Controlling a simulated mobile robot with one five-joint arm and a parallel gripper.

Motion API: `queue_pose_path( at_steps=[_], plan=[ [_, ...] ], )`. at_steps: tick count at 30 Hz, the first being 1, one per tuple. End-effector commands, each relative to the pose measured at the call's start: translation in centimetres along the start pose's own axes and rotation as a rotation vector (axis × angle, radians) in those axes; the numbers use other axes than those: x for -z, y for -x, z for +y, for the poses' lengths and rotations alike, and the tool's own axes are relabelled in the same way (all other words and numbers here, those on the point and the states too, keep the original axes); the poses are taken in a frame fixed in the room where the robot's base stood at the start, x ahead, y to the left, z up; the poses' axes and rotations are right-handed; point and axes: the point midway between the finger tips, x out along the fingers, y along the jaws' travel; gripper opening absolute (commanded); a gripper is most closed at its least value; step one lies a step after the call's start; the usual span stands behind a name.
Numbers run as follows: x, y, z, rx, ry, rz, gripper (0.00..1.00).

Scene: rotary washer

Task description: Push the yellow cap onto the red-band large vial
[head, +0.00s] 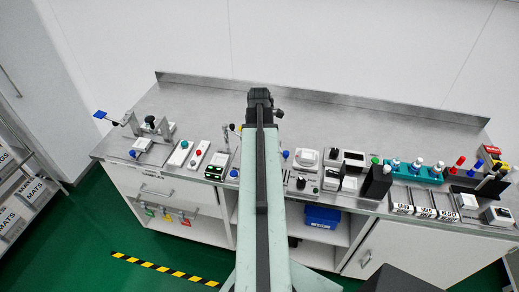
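My arm reaches straight ahead over the bench, and my gripper (260,94) is the dark end of it, above the middle of the bench top. Its fingers are too small and dark to tell open from shut. A teal rack (413,174) with several white vials with coloured tops stands on the right part of the bench, well right of my gripper. A small yellow spot (497,166) shows at the far right, and I cannot tell whether it is the yellow cap. I cannot make out a red-band large vial for certain. My arm hides part of the bench middle.
The steel bench (205,103) has clear room along its back. Small devices with buttons line its front edge, left and right of my arm. A tall black block (377,181) stands left of the teal rack. A blue bin (321,217) sits on the shelf below.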

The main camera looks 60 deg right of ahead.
Motion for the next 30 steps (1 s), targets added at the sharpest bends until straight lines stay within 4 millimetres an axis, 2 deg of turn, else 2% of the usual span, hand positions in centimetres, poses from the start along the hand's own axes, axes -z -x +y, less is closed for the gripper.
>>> queue_pose_path(
  at_steps=[30],
  plan=[
    [-0.11, -0.62, -0.06, 0.0, -0.002, 0.0, 0.0]
  ],
)
